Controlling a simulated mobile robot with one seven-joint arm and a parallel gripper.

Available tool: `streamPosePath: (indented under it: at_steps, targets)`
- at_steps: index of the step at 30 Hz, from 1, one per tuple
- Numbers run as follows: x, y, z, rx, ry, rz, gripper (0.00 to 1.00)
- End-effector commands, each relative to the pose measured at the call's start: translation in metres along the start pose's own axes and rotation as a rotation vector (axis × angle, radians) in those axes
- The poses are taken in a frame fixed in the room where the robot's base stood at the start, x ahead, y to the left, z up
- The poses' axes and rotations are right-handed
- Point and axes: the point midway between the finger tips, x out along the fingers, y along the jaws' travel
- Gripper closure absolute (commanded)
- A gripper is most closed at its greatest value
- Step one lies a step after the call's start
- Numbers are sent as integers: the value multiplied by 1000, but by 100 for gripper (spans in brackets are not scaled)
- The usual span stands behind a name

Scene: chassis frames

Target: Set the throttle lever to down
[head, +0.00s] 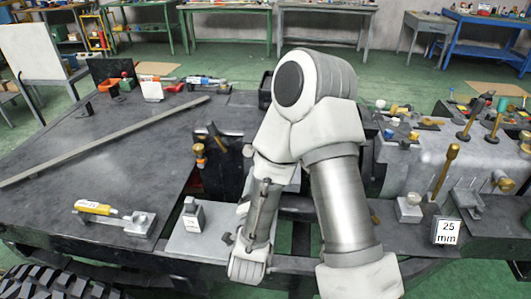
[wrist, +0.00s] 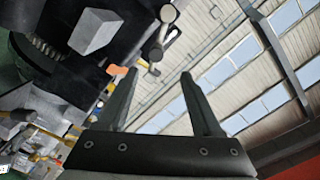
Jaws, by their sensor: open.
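My gripper (wrist: 158,76) is open in the wrist view, with two dark fingers apart and nothing between them. Just beyond the fingertips is a grey metal part with rounded ends (wrist: 155,50); I cannot tell whether it is the throttle lever. In the head view, my arm covers the middle of the chassis, and the fingers cannot be made out clearly. A brass rod lever (head: 445,172) stands tilted, top to the right, at the right of the chassis. Two more knobbed levers (head: 468,118) (head: 497,118) stand behind it. No label identifies the throttle lever.
A yellow-handled tool (head: 95,207) and a metal clamp (head: 140,222) lie on the left deck. A long bar (head: 105,140) crosses that deck. A block marked 25 mm (head: 445,231) sits front right. A grey block (wrist: 95,30) shows upper left in the wrist view.

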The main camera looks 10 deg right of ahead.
Motion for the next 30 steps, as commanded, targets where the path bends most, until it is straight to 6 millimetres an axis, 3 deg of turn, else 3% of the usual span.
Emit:
streamPosePath:
  at_steps: [2, 8, 30]
  targets:
    - [-5, 9, 3, 10, 25, -4, 33]
    - [-6, 12, 2, 19, 53, -13, 33]
    - [20, 14, 2, 22, 56, -13, 33]
